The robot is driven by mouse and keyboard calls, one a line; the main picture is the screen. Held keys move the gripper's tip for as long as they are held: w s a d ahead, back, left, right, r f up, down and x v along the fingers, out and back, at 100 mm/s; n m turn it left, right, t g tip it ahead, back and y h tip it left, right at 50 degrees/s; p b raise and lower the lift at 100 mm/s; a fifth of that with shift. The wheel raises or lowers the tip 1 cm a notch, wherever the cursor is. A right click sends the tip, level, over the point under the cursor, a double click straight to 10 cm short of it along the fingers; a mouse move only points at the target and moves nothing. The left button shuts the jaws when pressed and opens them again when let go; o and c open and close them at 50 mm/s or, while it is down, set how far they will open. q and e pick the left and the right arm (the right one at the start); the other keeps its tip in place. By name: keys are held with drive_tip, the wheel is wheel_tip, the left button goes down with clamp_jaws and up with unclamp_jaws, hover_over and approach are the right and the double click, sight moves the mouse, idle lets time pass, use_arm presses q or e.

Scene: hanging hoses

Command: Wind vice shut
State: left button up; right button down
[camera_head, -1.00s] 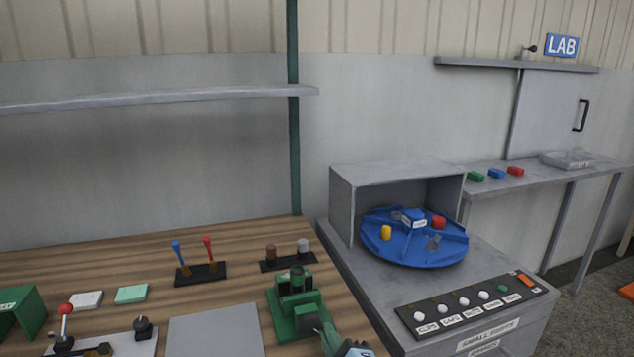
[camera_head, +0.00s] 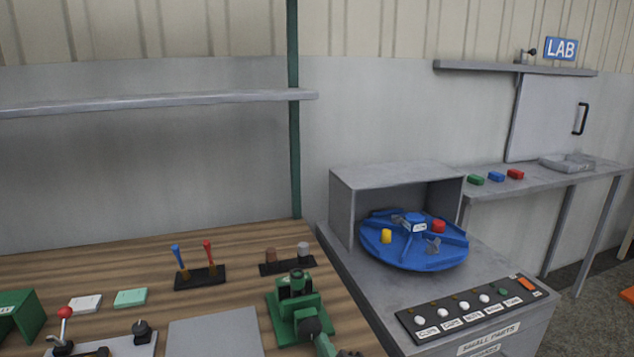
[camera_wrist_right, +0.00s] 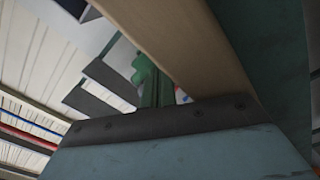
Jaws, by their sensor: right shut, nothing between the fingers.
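The green vice (camera_head: 296,308) stands on the wooden bench at the bottom middle of the head view. Its jaws are at the top, with a dark part between them; the gap is too small to judge. A dark round hub and a green bar (camera_head: 323,346) are at its front right, the bar running to the lower edge. My right gripper (camera_head: 350,354) barely shows at the bottom edge, just right of the bar; it is shut and empty. I cannot tell whether it touches the bar. The right wrist view shows a green part (camera_wrist_right: 147,82) partly hidden behind large close surfaces. My left gripper is not in view.
A grey cabinet with a blue turntable (camera_head: 413,252) and a button panel (camera_head: 470,307) stands right of the bench.

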drive_tip(key=shift+a+r, duration=0.1)
drive_tip(key=shift+f, duration=0.25)
drive_tip(key=shift+s+d, duration=0.15)
drive_tip(key=shift+d, duration=0.05)
drive_tip(key=shift+p+v, duration=1.25)
drive_tip(key=shift+v, duration=1.6)
